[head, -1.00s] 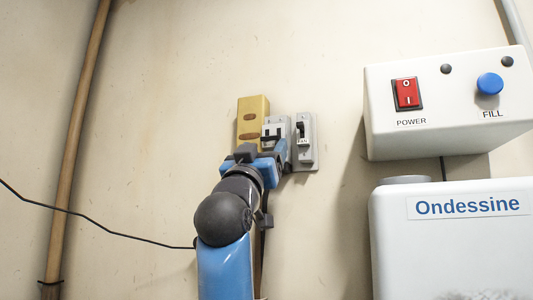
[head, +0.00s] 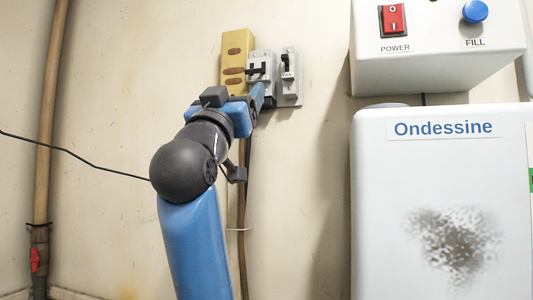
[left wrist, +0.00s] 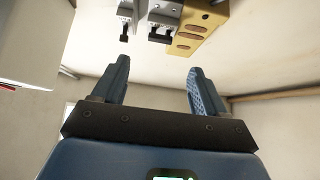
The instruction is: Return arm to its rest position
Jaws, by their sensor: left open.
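My left arm rises in the head view, and its blue left gripper (head: 262,94) is just below the wall switches, partly hidden behind its own wrist. In the left wrist view the two blue fingers of the left gripper (left wrist: 158,68) stand wide apart with nothing between them. Beyond the fingertips, apart from them, are a grey switch (left wrist: 163,17) and a second grey switch (left wrist: 127,12). These show in the head view as a left switch (head: 261,66) and a right switch (head: 291,80). My right gripper is in neither view.
A yellow box (head: 237,48) is on the wall beside the switches. A white control box (head: 435,60) with a red power switch (head: 393,19) and blue FILL button (head: 474,11) sits above the white Ondessine unit (head: 390,200). A brown pipe (head: 47,130) runs up the left wall.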

